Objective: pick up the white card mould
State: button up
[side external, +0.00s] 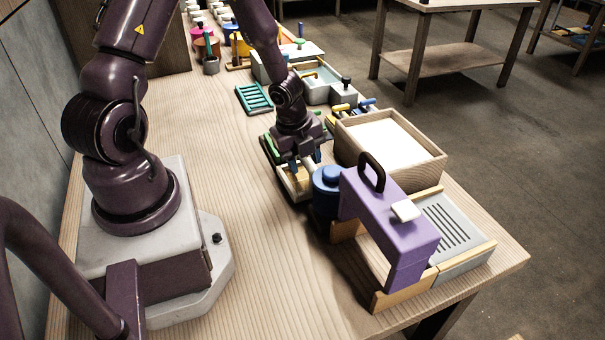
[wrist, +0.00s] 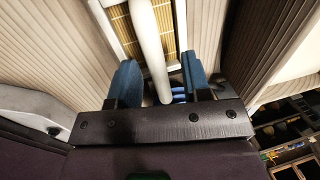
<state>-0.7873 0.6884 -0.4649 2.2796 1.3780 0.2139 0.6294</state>
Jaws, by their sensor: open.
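The white card mould (wrist: 105,29) looks like a pale frame around a slatted tan panel in the wrist view. A thick white bar (wrist: 148,45), seemingly its handle, runs across the panel and down between my fingers. In the side external view the mould (side external: 291,186) is a small pale-edged, tan-faced piece on the table, partly hidden by my gripper. My gripper (side external: 306,163) is right above it, pointing down. In the wrist view my gripper's (wrist: 160,78) blue fingers are open on either side of the white bar, with gaps; I cannot tell whether either touches it.
A blue cylinder (side external: 327,186) and a purple block with a black handle (side external: 385,215) stand close to the right. A wooden box with white contents (side external: 436,170) and a grey slotted tray (side external: 485,247) lie beyond. A green rack (side external: 254,98) lies behind. The table's left middle is clear.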

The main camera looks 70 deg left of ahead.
jog(key=shift+f, duration=0.25)
grip_shut()
jog(key=shift+r, duration=0.1)
